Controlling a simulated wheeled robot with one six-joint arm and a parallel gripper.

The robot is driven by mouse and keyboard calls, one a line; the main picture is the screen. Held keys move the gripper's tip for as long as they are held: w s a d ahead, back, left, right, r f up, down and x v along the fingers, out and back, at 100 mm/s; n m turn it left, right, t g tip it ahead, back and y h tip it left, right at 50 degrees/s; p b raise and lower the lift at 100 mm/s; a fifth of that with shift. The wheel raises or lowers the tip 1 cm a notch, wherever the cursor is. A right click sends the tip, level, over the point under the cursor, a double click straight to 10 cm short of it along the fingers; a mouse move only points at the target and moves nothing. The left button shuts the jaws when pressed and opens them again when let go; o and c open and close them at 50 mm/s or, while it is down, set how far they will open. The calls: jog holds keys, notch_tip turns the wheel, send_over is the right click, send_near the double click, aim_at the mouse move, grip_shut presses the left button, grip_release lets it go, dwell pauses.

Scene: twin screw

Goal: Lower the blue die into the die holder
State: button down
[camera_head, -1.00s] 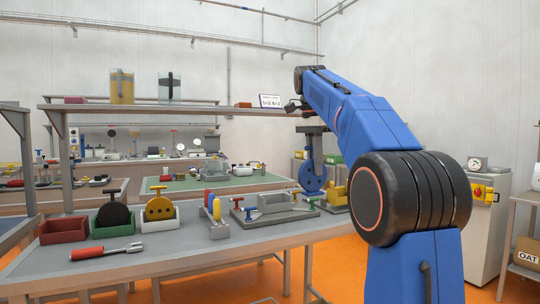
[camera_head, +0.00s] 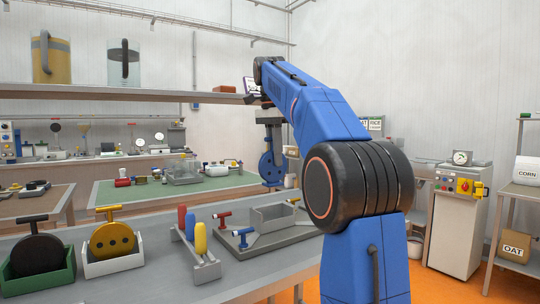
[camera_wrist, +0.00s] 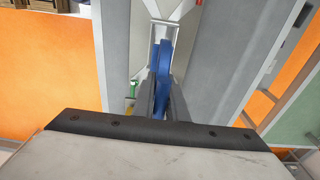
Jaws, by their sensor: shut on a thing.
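The blue die (camera_head: 268,168) is a blue disc hanging upright below my gripper (camera_head: 270,122). In the wrist view my gripper (camera_wrist: 161,105) has its two dark fingers along either side of the blue die (camera_wrist: 163,70). The fingers are shut on it. A grey fixture (camera_head: 262,240) with a raised block and red and blue clamps lies on the bench, in front of the die in the head view. I cannot tell whether it is the die holder. Its right end is hidden by my arm. The die appears above the bench, apart from the fixture.
A green box (camera_head: 35,282) holds a black disc, and a white box (camera_head: 113,265) holds a yellow disc. A grey rack (camera_head: 197,262) with red and yellow upright pieces stands between them and the fixture. A shelf (camera_head: 120,95) runs above the bench's back side.

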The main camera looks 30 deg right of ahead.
aim_at(274, 182)
jog(key=shift+f, duration=2.15)
jog(key=shift+f, duration=0.25)
jog(key=shift+a+f, duration=0.15)
jog(key=shift+f, duration=3.15)
jog(key=shift+f, duration=0.7)
jog(key=c, duration=1.7)
grip_release()
jog(key=r, duration=0.7)
jog(key=a+r, duration=0.1)
jog(key=r, duration=0.2)
jog(key=shift+r, duration=0.4)
jog(key=shift+s+r, duration=0.1)
jog(key=shift+r, duration=0.55)
